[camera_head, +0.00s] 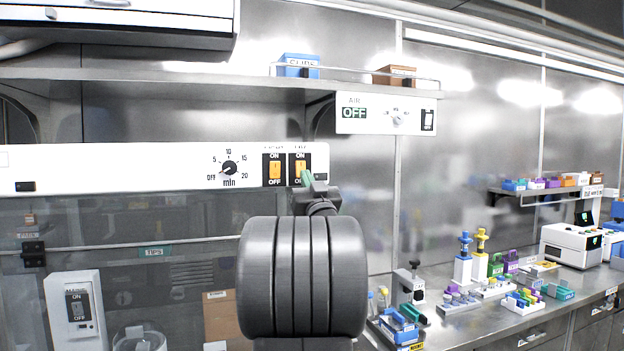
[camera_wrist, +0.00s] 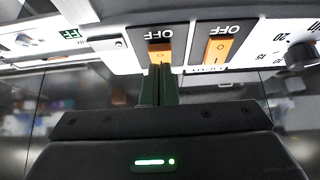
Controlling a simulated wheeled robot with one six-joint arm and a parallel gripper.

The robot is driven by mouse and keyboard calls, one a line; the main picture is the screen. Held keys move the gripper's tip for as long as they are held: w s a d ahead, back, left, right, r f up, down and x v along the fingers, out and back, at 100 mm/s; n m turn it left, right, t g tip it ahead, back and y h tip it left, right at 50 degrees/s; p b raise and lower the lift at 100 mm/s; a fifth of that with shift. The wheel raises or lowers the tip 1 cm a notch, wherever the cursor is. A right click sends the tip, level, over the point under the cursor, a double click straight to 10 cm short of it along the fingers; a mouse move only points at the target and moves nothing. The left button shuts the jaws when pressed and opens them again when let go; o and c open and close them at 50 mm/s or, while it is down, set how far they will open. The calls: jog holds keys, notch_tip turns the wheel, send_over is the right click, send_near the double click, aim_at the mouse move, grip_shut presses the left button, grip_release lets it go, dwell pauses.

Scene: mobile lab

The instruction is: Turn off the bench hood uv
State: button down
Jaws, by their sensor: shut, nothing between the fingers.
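The hood's white control panel (camera_head: 120,167) carries two orange rocker switches side by side, each marked ON above and OFF below. They are the left switch (camera_head: 274,169) and the right switch (camera_head: 300,165); the small labels above them are too blurred to read. My gripper (camera_head: 307,179) is shut and empty, its green fingertips at the lower part of the right switch. In the wrist view, which is upside down, the fingertips (camera_wrist: 160,72) meet the edge of that same orange rocker (camera_wrist: 160,50). I cannot tell whether they touch it. The other rocker (camera_wrist: 218,48) is clear of the fingers.
A timer dial (camera_head: 229,168) sits left of the switches. An AIR panel (camera_head: 386,113) reading OFF hangs at the upper right, below a shelf (camera_head: 180,78). A bench (camera_head: 500,318) with racks and instruments stands to the right. My arm hides part of the hood front.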

jog(key=shift+w+a, duration=0.1)
jog(key=shift+w, duration=0.25)
jog(key=shift+f, duration=0.1)
jog(key=shift+w+a+t+b, duration=0.1)
jog(key=shift+w+t+b, duration=0.25)
jog(key=shift+b, duration=0.8)
jog(key=shift+s+f, duration=0.1)
jog(key=shift+f, duration=0.1)
